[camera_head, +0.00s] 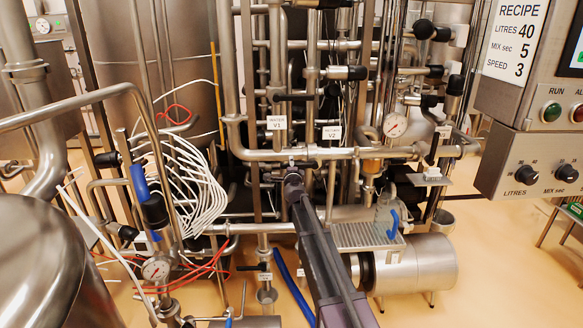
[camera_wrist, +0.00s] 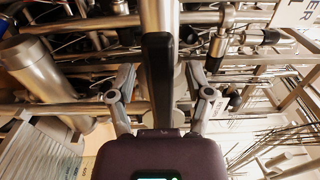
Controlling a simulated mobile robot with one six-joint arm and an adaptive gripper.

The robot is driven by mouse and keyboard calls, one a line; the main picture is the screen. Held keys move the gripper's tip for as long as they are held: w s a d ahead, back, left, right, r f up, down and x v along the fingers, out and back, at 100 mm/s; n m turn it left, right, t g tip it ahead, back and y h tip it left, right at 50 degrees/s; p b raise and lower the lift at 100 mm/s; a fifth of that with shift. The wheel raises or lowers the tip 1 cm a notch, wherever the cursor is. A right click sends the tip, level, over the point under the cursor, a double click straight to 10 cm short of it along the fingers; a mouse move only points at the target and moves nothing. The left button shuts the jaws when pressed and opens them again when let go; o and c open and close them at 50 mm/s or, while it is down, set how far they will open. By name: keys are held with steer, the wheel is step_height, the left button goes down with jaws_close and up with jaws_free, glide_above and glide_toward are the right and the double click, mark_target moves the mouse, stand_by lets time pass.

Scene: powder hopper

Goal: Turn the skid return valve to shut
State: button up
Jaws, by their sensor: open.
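My gripper (camera_head: 293,168) reaches in among the skid pipes, just below the white V1 tag (camera_head: 276,122) and V2 tag (camera_head: 331,132). The small print on the V2 tag is hard to read. In the wrist view my gripper (camera_wrist: 160,78) is open, with one finger on each side of a long black lever handle (camera_wrist: 158,70). The handle runs up and down the picture, in line with a steel pipe behind it. Gaps show between handle and fingers. I cannot tell for sure that this is the skid return valve. My arm hides what is behind it in the head view.
Steel pipes crowd close around my gripper. A clear jug (camera_head: 384,217) with a blue handle stands on a drip grate (camera_head: 357,236). A control panel (camera_head: 533,160) is at right; white hoses (camera_head: 195,185) hang at left.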

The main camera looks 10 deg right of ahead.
jaws_close()
